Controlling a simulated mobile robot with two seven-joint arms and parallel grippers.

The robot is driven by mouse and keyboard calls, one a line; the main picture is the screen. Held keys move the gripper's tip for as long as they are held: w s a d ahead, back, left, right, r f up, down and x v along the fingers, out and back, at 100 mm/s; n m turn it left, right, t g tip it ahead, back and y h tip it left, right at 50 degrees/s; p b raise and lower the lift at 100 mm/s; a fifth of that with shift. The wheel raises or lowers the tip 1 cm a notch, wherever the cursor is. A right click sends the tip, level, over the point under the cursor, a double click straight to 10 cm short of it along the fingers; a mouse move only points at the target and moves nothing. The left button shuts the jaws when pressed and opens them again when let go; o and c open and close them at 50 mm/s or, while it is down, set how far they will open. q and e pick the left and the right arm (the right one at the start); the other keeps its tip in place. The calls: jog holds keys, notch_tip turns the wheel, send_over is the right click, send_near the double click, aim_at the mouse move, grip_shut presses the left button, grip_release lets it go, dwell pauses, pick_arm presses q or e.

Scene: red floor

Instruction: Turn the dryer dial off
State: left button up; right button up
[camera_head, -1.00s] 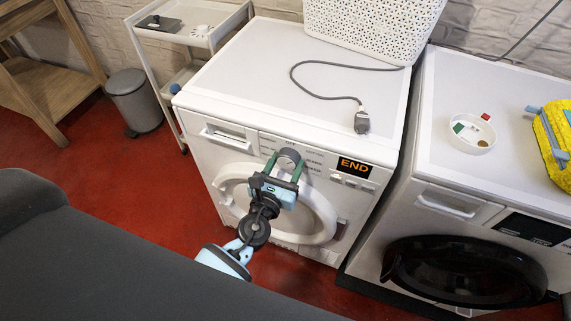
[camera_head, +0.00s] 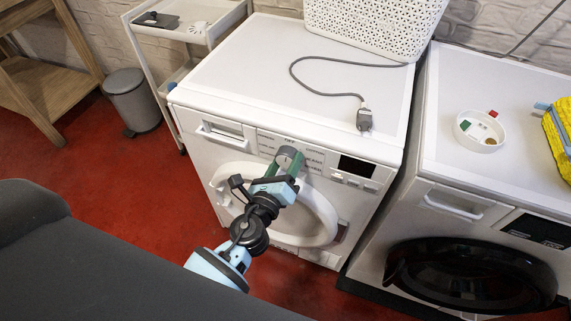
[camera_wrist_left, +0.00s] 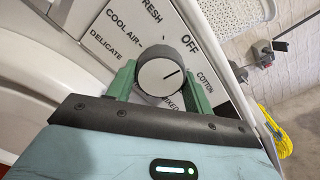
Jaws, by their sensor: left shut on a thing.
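The round grey dial (camera_head: 287,157) is on the front panel of the white dryer (camera_head: 265,88). In the left wrist view the dial (camera_wrist_left: 160,75) has a white face with a dark line pointing up and right, on the side of the OFF and COTTON labels; I cannot tell its exact setting. My left gripper (camera_head: 285,164) has its green fingers on either side of the dial, also seen in the left wrist view (camera_wrist_left: 160,86), and is shut on it. The dryer display (camera_head: 356,166) is dark. My right gripper is not in view.
A grey cable with a plug (camera_head: 364,119) and a white basket (camera_head: 375,25) are on the dryer top. A second machine (camera_head: 470,190) stands close on the right, bearing a small round dish (camera_head: 480,131) and a yellow item (camera_head: 560,135). A grey bin (camera_head: 133,98) stands left on red floor.

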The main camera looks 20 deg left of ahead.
pick_arm(q)
jog(key=shift+n, duration=0.7)
jog(key=o, duration=1)
jog(key=shift+c, duration=0.2)
jog(key=shift+s, duration=0.1)
jog(key=shift+s+f, duration=0.1)
jog(key=shift+s, duration=0.2)
jog(key=s+b, duration=0.1)
jog(key=s, duration=0.6)
jog(key=shift+a+b, duration=0.15)
jog(key=shift+b, duration=0.2)
